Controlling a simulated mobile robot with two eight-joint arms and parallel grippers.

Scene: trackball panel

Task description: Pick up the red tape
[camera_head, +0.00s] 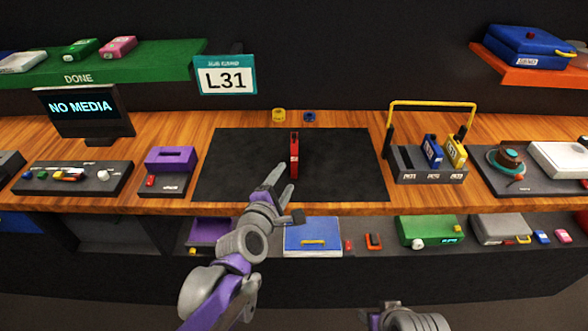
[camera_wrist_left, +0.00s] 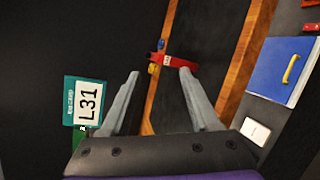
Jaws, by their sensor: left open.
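The red tape (camera_head: 294,158) is a narrow red block with a small white label. It stands on the black mat (camera_head: 235,160) in the middle of the bench. My left gripper (camera_head: 283,180) is open and empty, just in front and to the left of the tape in the head view. In the left wrist view the red tape (camera_wrist_left: 180,61) lies ahead of the tips of my open left gripper (camera_wrist_left: 160,73), closer to the right finger. I cannot tell whether that finger touches it. A part of my right arm shows at the bottom edge; its fingers are not visible.
A yellow roll (camera_head: 279,115) and a blue roll (camera_head: 309,117) sit behind the mat. A caddy (camera_head: 430,177) with blue and yellow tapes stands right. A purple-topped box (camera_head: 170,160) stands left. Most of the mat is clear.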

